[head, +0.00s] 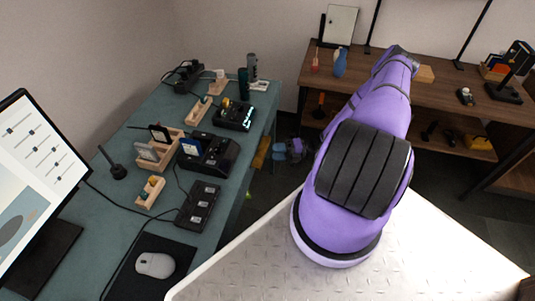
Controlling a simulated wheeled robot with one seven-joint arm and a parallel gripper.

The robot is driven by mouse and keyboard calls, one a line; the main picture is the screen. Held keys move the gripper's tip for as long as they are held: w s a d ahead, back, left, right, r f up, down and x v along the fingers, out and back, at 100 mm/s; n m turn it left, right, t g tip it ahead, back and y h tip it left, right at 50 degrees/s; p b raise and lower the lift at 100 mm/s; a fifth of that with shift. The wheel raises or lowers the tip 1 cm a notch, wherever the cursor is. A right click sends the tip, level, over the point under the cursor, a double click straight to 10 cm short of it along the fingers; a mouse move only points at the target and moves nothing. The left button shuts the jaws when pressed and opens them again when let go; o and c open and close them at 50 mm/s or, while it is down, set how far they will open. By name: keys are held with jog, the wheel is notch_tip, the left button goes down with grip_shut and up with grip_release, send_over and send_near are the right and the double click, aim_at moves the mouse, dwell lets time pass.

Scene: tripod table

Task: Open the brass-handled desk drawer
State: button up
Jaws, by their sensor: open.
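No drawer front and no brass handle show in the head view. A desk with a teal top (112,209) stands on the left; its front faces are mostly out of sight below the top's edge. My purple arm reaches away from me toward the back right. My gripper is not visible; the far end of the arm hides it or it lies out of view.
The desk top holds a monitor (30,165), a grey mouse (155,264) on a dark pad, wooden holders and several black devices. A brown shelf table (440,98) stands at the back right. Dark floor shows between desk and shelf.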

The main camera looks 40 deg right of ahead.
jog(key=x, duration=0.4)
jog(key=shift+a, duration=0.1)
grip_shut()
jog(key=shift+s, duration=0.1)
